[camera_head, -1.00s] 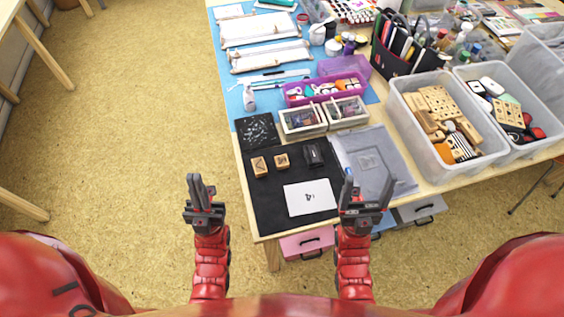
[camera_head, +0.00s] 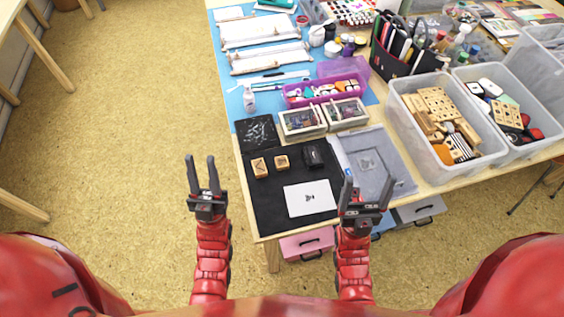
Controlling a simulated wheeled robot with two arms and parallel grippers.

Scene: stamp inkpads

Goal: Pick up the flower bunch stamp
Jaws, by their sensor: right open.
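Two small wooden stamps, a left one (camera_head: 259,167) and a right one (camera_head: 282,162), lie on the black mat (camera_head: 268,212) with dark pictures on their upper faces. The pictures are too small to tell which is the flower bunch. My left gripper (camera_head: 201,158) is open and empty, to the left of the table edge and of both stamps. My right gripper (camera_head: 369,182) is open and empty, near the front edge, to the right of the stamps and in front of the grey plastic sheet (camera_head: 350,150).
A white card (camera_head: 311,199) with a small dark print and a black object (camera_head: 314,155) share the mat. Two inkpad boxes (camera_head: 303,121) (camera_head: 346,114) stand behind. Clear bins (camera_head: 448,165) of stamps fill the right. The mat's left front is bare.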

